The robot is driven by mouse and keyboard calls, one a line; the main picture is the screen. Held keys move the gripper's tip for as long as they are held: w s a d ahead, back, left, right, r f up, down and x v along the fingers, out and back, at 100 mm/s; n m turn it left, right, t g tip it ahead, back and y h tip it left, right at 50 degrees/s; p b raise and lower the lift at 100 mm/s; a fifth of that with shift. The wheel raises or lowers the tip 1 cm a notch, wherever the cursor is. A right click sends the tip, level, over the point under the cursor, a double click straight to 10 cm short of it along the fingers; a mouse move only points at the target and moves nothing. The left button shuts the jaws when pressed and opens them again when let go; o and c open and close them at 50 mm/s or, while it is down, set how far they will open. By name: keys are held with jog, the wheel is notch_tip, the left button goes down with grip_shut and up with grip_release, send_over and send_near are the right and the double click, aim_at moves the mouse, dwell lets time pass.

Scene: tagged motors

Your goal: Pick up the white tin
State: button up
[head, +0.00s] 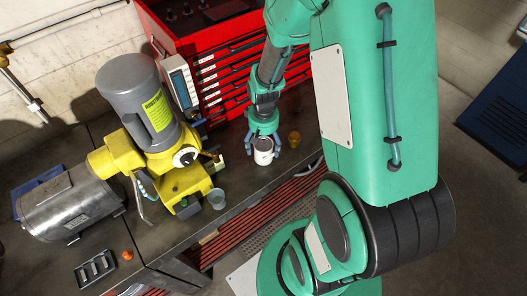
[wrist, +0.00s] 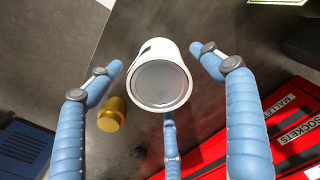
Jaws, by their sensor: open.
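The white tin (head: 264,157) stands upright near the bench's front edge in the head view. In the wrist view the white tin (wrist: 150,52) is seen end-on, with a grey round top. My gripper (head: 263,143) is above and around it. In the wrist view my gripper (wrist: 155,60) has its blue fingers spread on either side of the tin, with visible gaps. A third finger lies at the near side of the tin; whether it touches cannot be told. The gripper is open and holds nothing.
A red tool chest (head: 222,62) is behind. A yellow and grey machine (head: 150,115) stands to the left, with a clear cup (head: 216,198) at its front. Bare bench lies left of the tin.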

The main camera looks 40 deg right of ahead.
jog(key=shift+s+a+f+b, duration=0.1)
jog(key=shift+f+b, duration=0.35)
jog(key=shift+f, duration=2.15)
jog(key=c, duration=1.7)
jog(key=shift+r, duration=0.2)
